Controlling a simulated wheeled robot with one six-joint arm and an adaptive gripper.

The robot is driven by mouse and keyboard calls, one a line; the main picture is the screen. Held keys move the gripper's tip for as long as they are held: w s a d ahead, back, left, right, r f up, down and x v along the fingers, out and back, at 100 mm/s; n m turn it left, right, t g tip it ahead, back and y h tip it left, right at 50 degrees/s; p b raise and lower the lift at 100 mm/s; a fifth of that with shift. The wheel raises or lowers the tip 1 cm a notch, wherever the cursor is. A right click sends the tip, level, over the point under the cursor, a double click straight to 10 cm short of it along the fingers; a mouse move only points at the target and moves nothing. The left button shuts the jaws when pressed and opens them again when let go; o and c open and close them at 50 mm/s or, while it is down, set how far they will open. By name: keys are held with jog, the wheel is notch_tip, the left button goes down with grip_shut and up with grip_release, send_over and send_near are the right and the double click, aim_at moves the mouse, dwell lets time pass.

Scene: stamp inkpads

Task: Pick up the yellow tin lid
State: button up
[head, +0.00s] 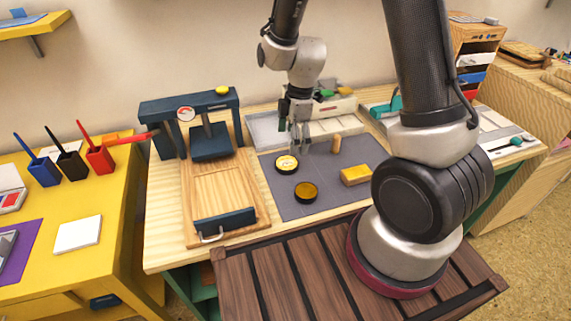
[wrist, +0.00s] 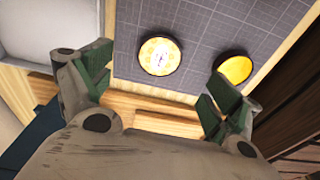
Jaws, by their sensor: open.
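The yellow tin lid (head: 287,163) looks like a round disc with a pale printed pattern and dark rim. It lies flat on the grey mat near its left edge. It also shows in the wrist view (wrist: 160,53) at upper centre. A dark round tin with a plain yellow top (head: 306,191) lies apart from it, nearer the front; it is at the right in the wrist view (wrist: 234,68). My gripper (head: 295,128) is open and empty, above the mat's back left part. In the wrist view, its green fingers (wrist: 158,87) are spread wide, with the lid beyond them.
The grey gridded mat (head: 330,160) also holds a yellow block (head: 356,175) and a small wooden peg (head: 336,144). A wooden board with a dark press (head: 215,190) stands to the left. A grey tray (head: 268,132) lies behind the mat.

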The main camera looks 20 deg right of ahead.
aim_at(287, 163)
jog(key=f, duration=0.2)
jog(key=a+f, duration=0.1)
jog(key=f, duration=0.4)
jog(key=shift+a+f, duration=0.25)
jog(key=shift+f, duration=0.05)
jog(key=c, duration=1)
